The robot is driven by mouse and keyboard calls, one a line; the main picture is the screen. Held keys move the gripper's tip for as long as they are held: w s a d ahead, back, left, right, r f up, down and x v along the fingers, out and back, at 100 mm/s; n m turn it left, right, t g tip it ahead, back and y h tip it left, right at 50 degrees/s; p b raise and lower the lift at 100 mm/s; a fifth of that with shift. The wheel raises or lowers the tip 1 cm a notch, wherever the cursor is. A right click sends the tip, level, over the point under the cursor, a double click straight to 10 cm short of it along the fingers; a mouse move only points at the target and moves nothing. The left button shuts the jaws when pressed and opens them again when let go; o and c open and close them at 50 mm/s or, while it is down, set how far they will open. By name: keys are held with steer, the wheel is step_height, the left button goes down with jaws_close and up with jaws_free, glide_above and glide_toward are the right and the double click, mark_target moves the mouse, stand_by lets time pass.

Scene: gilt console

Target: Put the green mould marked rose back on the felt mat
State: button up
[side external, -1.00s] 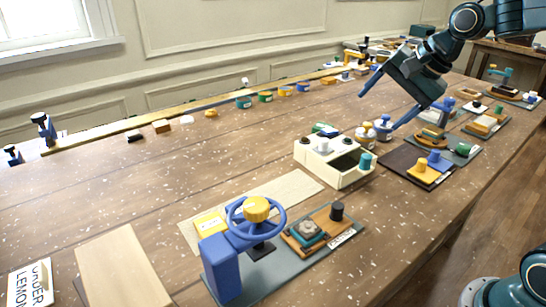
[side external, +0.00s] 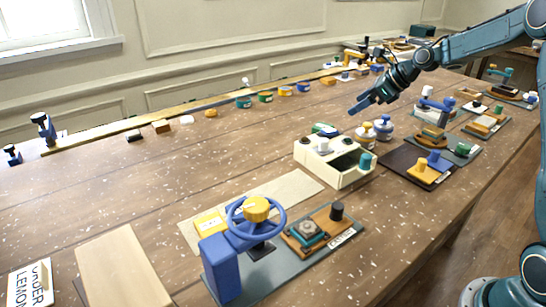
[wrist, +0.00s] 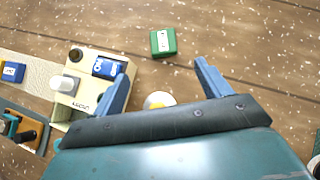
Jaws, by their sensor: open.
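The green mould (wrist: 163,42) is a small block with a white label, too small to read, lying on bare wood in the wrist view. In the side view it (side external: 319,127) shows partly behind the cream box. My gripper (side external: 357,106) is open and empty above the table, behind and right of the box. In the wrist view its fingers (wrist: 161,82) are spread, with the mould beyond them and slightly off their tips. A pale flat mat (side external: 287,188) lies left of the box; I cannot tell whether it is felt. Its edge also shows in the wrist view (wrist: 38,72).
The cream box (side external: 350,178) with knobs on top stands between mould and mat. Two knobbed pots (side external: 366,134) stand near my gripper. A blue handwheel stand (side external: 220,265) rises at the mat's front.

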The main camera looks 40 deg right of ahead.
glide_toward(323, 126)
steer(key=shift+w+a+f+m, duration=0.15)
steer(key=shift+w+f, duration=0.35)
steer(key=shift+f, duration=0.15)
steer(key=shift+w+a+f+m, duration=0.1)
steer(key=shift+w+f+m, duration=0.05)
steer(key=shift+w+f, duration=0.5)
steer(key=shift+f, duration=0.1)
steer(key=shift+x, duration=2.5)
steer(key=shift+s+a, duration=0.1)
steer(key=shift+a, duration=0.1)
steer(key=c, duration=1.2)
step_height(323, 126, up, 20)
steer(key=shift+r, duration=0.1)
